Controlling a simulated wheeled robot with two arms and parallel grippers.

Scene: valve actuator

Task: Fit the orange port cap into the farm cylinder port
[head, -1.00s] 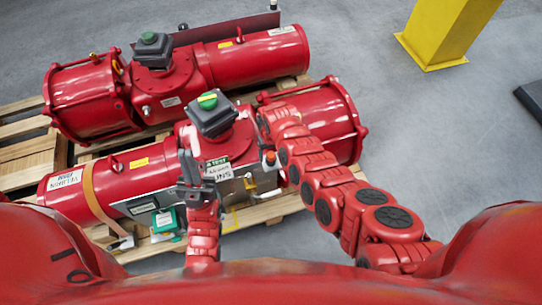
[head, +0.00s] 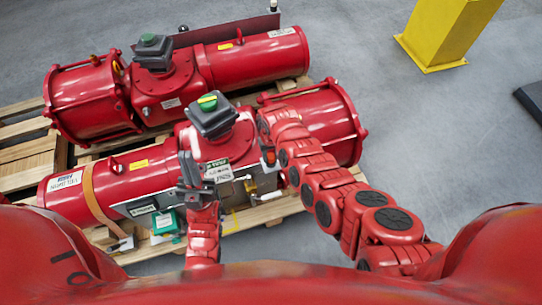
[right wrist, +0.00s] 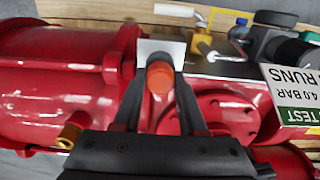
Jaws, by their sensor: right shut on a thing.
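The orange port cap (right wrist: 159,78) is between the fingertips of my right gripper (right wrist: 160,72) in the right wrist view. The gripper is shut on it, above the near red actuator. In the head view the cap (head: 269,158) shows small beside the near actuator's housing. A brass fitting (right wrist: 70,132) sticks out by the large red cylinder (right wrist: 55,65), apart from the cap. I cannot tell whether it is the cylinder port. My left gripper (head: 190,172) is in front of the near actuator, with nothing visible in it; its jaw opening is unclear.
A second red actuator (head: 260,55) lies behind on the wooden pallet (head: 30,155). A dark switch box (head: 211,117) stands on the near actuator. Brass fittings (right wrist: 202,42) and a white-green label (right wrist: 292,92) are at the right.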

